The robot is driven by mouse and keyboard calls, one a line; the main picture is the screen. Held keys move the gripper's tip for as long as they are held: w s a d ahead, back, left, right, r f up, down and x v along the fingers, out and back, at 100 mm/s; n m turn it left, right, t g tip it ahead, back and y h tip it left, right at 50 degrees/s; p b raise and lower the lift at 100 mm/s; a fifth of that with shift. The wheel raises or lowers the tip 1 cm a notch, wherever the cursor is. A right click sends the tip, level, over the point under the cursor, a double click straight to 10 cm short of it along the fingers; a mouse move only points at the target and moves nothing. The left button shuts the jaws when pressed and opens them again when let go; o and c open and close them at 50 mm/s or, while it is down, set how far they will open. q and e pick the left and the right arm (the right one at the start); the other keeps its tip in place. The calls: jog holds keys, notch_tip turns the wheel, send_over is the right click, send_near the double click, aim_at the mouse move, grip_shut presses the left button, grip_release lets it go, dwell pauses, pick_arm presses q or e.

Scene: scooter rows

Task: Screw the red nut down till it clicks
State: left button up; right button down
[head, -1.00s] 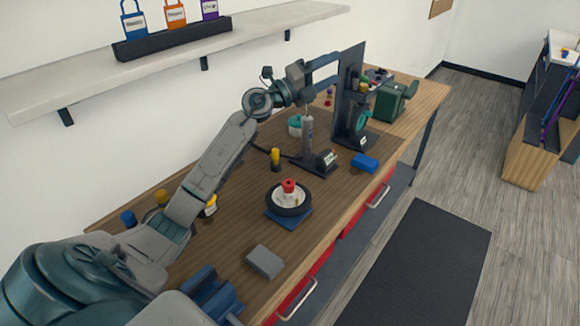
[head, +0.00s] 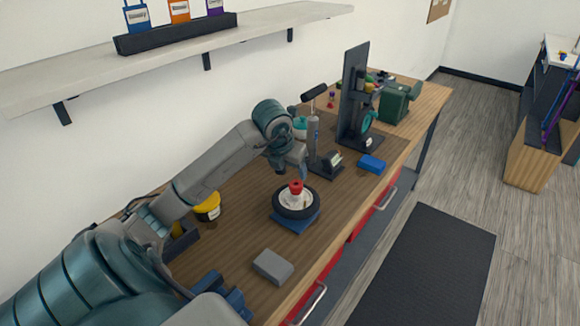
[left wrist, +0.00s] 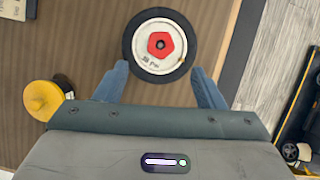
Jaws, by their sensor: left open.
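The red nut (head: 296,187) sits on the white hub of a small black-tyred wheel (head: 281,210). The wheel lies flat on a blue base (head: 294,222) on the workbench. In the left wrist view the nut (left wrist: 160,45) shows from above as a red hexagon with a dark centre hole. My left gripper (left wrist: 160,84) is open and empty, its two blue-grey fingers apart on either side of the wheel's near edge. In the head view the left gripper (head: 291,172) hangs just behind and above the nut. I cannot see the right gripper.
A grey block (head: 272,266) lies on the bench in front of the wheel. A blue block (head: 372,164), a dark stand (head: 354,100) and a green vise (head: 397,103) stand further right. A yellow container (head: 207,207) stands left of the wheel.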

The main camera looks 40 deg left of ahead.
aim_at(296, 186)
pick_arm(q)
jog(key=b+x, duration=0.4)
jog(key=x, duration=0.5)
jog(key=shift+w, duration=0.1)
